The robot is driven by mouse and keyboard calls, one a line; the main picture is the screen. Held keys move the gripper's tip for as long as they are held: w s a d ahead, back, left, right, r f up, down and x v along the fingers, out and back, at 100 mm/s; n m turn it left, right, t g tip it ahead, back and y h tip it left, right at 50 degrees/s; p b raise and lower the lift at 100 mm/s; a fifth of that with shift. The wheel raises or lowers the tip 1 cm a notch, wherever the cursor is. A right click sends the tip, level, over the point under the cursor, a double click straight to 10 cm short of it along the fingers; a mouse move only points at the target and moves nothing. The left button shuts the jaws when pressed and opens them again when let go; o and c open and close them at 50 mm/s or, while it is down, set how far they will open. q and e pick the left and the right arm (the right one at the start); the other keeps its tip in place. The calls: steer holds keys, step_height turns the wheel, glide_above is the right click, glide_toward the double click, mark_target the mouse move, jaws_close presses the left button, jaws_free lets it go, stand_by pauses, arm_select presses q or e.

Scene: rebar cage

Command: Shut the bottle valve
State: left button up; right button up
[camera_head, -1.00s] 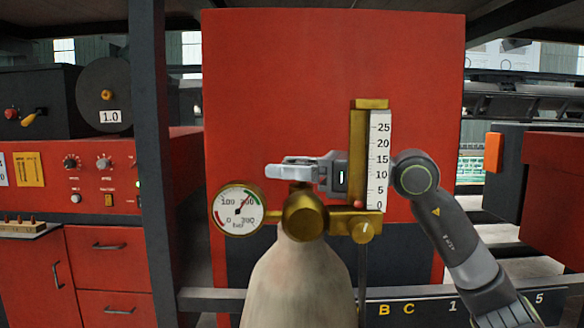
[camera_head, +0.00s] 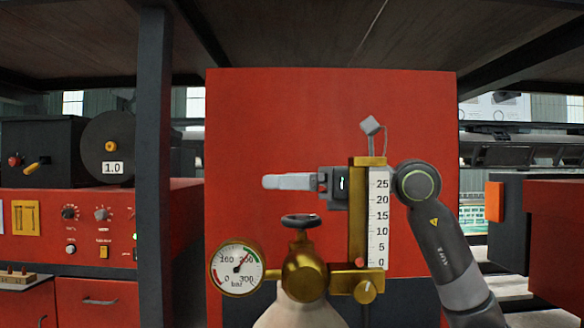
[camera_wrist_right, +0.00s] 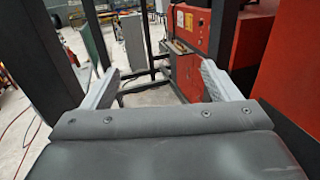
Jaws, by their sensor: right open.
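The bottle valve's dark handwheel (camera_head: 301,221) sits on top of the brass valve body (camera_head: 304,277), above the pale gas bottle (camera_head: 297,316). A round pressure gauge (camera_head: 237,267) is on the left of the brass body. A flow gauge with a white scale (camera_head: 379,218) stands upright on the right, its red ball near 0. My right gripper (camera_head: 268,182) is above and slightly left of the handwheel, apart from it, pointing left. In the right wrist view, its two fingers (camera_wrist_right: 158,84) are spread with nothing between them. My left gripper is not in view.
A red cabinet panel (camera_head: 330,110) stands behind the bottle. A dark post (camera_head: 153,150) rises on the left, near a red control bench (camera_head: 70,225). My right forearm passes beside the flow gauge on its right.

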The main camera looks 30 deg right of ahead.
mark_target(292, 218)
steer(key=shift+r, duration=1.5)
